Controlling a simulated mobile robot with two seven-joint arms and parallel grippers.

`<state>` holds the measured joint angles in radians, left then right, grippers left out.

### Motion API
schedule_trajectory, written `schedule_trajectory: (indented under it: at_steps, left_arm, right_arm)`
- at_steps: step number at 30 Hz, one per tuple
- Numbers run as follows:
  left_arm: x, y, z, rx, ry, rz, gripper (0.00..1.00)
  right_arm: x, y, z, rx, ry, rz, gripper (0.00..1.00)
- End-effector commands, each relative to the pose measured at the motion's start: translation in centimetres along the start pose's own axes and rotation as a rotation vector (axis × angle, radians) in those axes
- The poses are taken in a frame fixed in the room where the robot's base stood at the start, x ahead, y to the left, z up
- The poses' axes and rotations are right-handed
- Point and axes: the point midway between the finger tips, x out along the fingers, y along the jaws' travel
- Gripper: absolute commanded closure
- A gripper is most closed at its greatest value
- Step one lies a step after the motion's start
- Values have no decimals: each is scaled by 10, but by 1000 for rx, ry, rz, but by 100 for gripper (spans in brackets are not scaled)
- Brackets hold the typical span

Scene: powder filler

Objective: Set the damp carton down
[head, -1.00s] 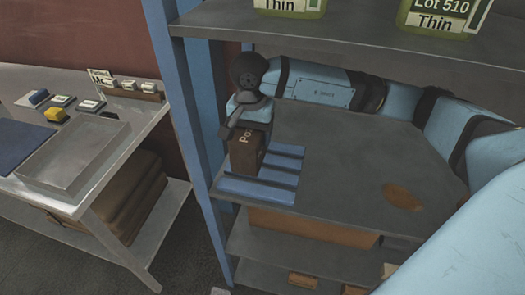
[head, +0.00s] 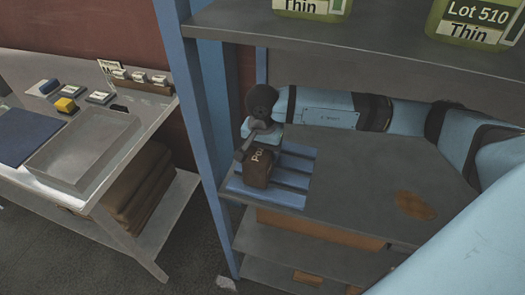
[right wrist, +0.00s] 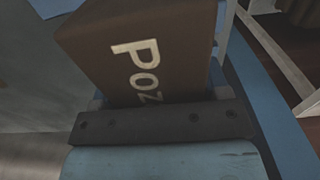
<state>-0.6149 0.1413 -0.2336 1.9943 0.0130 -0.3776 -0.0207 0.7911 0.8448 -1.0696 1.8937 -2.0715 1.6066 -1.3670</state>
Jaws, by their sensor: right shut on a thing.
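The brown carton (head: 258,172), lettered "Po…", is at the blue slatted rack (head: 297,163) on the middle shelf. My right gripper (head: 252,142) is shut on the carton from above. The carton's underside is hidden, so I cannot tell whether it touches the slats. In the right wrist view the carton (right wrist: 185,45) shows the letters "Poz" beyond a dark gripper bar. My left gripper is not in view.
A brown patch (head: 414,205) marks the otherwise bare shelf (head: 350,185). Green containers (head: 475,22) stand on the shelf above. A blue upright (head: 200,130) borders the rack's left side. A table with a grey tray (head: 85,150) stands at left.

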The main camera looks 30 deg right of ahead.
Motion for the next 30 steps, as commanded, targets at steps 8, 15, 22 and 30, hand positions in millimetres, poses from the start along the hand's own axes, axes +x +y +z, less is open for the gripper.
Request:
schedule_trajectory:
  at_steps: [8,15,22,30]
  left_arm:
    - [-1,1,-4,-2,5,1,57]
    - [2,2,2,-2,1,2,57]
    - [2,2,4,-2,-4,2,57]
    - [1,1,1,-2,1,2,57]
  right_arm:
    - [7,-1,0,0,1,-3,70]
    - [10,0,0,0,1,-1,17]
    - [10,0,0,0,0,-1,5]
    - [-4,-1,-1,0,3,-4,5]
